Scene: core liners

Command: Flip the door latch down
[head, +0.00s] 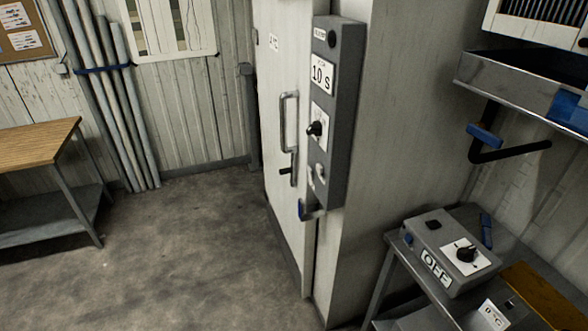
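A tall pale door (276,80) stands in the middle of the head view, seen at a steep angle. A grey metal pull handle (284,122) is mounted upright on it. Just below the handle is a small plate with a dark lever (285,170), which points left and lies roughly level. I cannot tell for sure which of these two is the latch. My gripper is not in view.
The control panel carries a "10 S" label and a black knob (315,128). A bench at right holds a grey "OFF" box (450,250), under a shelf (530,90). A wooden-topped table (40,145) and leaning pipes (105,100) are at left. The floor (180,250) before the door is clear.

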